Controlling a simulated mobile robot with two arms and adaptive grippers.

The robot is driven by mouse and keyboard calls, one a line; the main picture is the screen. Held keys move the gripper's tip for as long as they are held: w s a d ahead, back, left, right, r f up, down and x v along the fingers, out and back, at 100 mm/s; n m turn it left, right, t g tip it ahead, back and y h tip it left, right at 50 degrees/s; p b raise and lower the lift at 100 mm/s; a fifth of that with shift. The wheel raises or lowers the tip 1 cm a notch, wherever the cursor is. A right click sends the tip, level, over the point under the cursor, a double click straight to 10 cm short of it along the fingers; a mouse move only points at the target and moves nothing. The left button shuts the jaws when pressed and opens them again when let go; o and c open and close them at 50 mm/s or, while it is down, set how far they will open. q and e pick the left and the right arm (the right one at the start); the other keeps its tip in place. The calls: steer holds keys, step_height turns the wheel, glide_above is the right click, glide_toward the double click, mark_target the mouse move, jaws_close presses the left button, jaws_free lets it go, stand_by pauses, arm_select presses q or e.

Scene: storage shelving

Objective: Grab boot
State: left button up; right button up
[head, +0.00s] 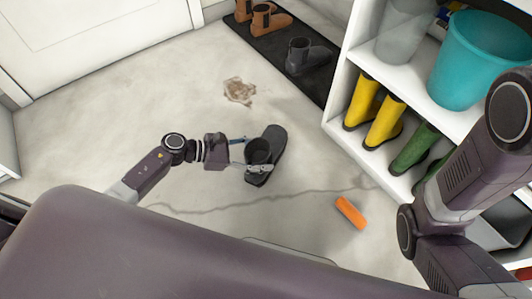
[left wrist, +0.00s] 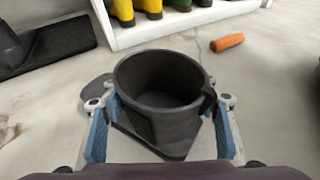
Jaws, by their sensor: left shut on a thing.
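A dark grey boot (head: 274,143) shows near the middle of the head view, its toe pointing up and to the right. In the left wrist view the boot (left wrist: 160,125) fills the centre, with its round open top facing the camera. My left gripper (head: 256,160) reaches in from the left and is shut on the boot's shaft. In the left wrist view the blue-padded fingers of my left gripper (left wrist: 161,104) lie on either side of the shaft. I cannot tell whether the sole touches the floor. My right gripper is out of view.
A dark mat (head: 262,43) holds brown boots (head: 264,20) and another grey boot (head: 305,57). The white shelf (head: 345,78) at right holds yellow boots (head: 384,124), green boots (head: 415,150) and a teal bucket (head: 478,62). An orange object (head: 350,212) and a brown patch (head: 239,91) lie on open floor.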

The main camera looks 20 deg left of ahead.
arm_select(q)
jaws_close()
steer(key=shift+r, duration=0.1)
